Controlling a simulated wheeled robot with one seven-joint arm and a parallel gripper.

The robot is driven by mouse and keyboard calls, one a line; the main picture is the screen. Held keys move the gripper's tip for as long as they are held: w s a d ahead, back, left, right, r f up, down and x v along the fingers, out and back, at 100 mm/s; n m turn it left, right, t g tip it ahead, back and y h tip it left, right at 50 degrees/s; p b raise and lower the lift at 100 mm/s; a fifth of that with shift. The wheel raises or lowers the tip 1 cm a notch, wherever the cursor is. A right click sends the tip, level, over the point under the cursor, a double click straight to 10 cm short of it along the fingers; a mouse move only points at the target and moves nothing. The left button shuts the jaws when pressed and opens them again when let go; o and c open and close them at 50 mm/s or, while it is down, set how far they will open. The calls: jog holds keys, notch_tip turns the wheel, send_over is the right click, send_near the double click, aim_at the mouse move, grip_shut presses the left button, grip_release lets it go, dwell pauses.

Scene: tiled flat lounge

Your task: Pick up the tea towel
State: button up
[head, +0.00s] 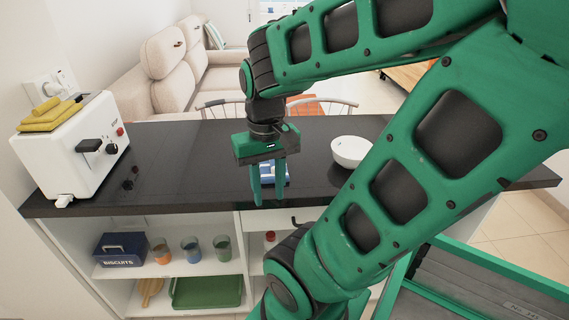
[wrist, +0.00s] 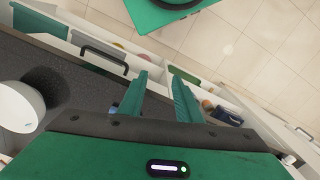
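My gripper (head: 269,198) hangs fingers-down over the dark counter near its front edge. Its two green fingers are apart with nothing visibly between them; the gap also shows in the wrist view (wrist: 159,82). A flat blue and white item (head: 268,180) lies on the counter just behind the fingers and is partly hidden by them; it may be a folded towel, but I cannot tell. A folded yellow cloth (head: 50,122) lies on top of the white toaster at the far left, well away from my gripper. I cannot tell which of these is the tea towel.
The white toaster (head: 78,160) stands at the counter's left end. A white bowl (head: 350,152) is right of my gripper. Shelves below hold a biscuit tin (head: 121,256), several cups and a green tray (head: 207,293). The counter (head: 185,165) between toaster and gripper is mostly clear.

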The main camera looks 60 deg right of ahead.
jog(key=shift+d, duration=0.25)
jog(key=shift+o, duration=1.2)
jog(key=o, duration=1)
jog(key=shift+s+d+r+m, duration=0.4)
jog(key=shift+d+r+m, duration=0.2)
jog(key=shift+r, duration=0.05)
jog(key=o, duration=0.5)
jog(key=shift+w+d+r+m, duration=0.25)
jog(key=shift+w+d+m, duration=0.4)
jog(key=shift+m, duration=0.05)
jog(key=m, duration=1.9)
send_over(273, 162)
jog(key=w+d, duration=0.2)
notch_tip(273, 162, down, 2)
jog(key=shift+w+d, duration=0.1)
jog(key=shift+w, duration=0.05)
jog(key=shift+s+d+f, duration=0.1)
jog(key=shift+s+f, duration=0.05)
jog(key=shift+f, duration=1.15)
jog(key=shift+s+d+f, duration=0.1)
jog(key=shift+f, duration=1.2)
